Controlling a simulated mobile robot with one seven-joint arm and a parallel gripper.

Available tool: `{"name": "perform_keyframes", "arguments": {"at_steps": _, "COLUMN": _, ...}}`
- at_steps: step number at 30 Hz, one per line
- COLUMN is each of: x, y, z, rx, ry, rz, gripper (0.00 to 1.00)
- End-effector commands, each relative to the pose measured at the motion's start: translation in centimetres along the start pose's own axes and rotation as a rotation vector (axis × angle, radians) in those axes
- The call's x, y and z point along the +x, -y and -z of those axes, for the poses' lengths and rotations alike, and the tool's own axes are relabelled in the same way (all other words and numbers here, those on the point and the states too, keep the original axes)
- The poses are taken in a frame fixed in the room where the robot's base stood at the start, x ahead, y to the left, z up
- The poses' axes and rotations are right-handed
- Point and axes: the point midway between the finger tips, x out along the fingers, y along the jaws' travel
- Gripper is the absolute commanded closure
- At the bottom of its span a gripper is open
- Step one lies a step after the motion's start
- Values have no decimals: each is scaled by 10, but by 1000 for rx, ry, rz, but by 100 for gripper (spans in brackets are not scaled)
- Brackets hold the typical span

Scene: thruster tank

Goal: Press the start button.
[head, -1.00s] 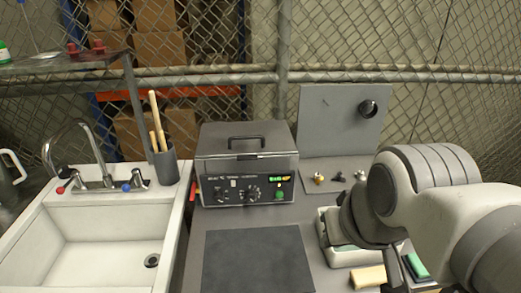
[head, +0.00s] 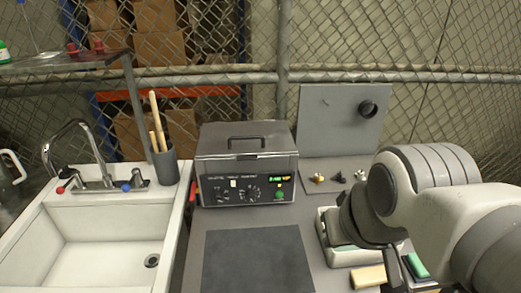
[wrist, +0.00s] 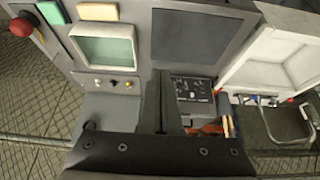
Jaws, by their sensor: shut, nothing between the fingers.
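The grey ultrasonic tank (head: 247,152) with a closed lid and top handle stands at the back of the counter. Its black front panel (head: 225,191) carries dials, a small lit display (head: 280,179) and a round green button (head: 280,194) below the display at the right. In the wrist view, turned about, the panel (wrist: 195,88) shows beside my gripper (wrist: 161,75). The gripper's dark fingers are together and empty. I cannot make out the green button there; the fingers cover that area. In the head view my arm is at the right and its fingers are not visible.
A dark mat (head: 258,262) lies in front of the tank. A white sink (head: 105,240) is at the left. A grey upright panel (head: 343,120), small fittings (head: 338,177) and a pale tray (head: 350,256) are at the right. A red mushroom button (wrist: 20,27) shows in the wrist view.

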Motion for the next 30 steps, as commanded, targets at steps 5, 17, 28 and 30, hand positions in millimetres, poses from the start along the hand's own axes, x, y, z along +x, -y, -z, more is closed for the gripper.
{"name": "perform_keyframes", "arguments": {"at_steps": 5, "x": 0, "y": 0, "z": 0, "rx": 0, "ry": 0, "rz": 0, "gripper": 100}}
{"name": "perform_keyframes", "arguments": {"at_steps": 17, "x": 0, "y": 0, "z": 0, "rx": 0, "ry": 0, "rz": 0, "gripper": 100}}
{"name": "perform_keyframes", "arguments": {"at_steps": 28, "x": 47, "y": 26, "z": -7, "rx": 116, "ry": 94, "rz": 142, "gripper": 100}}
{"name": "perform_keyframes", "arguments": {"at_steps": 30, "x": 64, "y": 36, "z": -6, "rx": 169, "ry": 124, "rz": 201, "gripper": 100}}
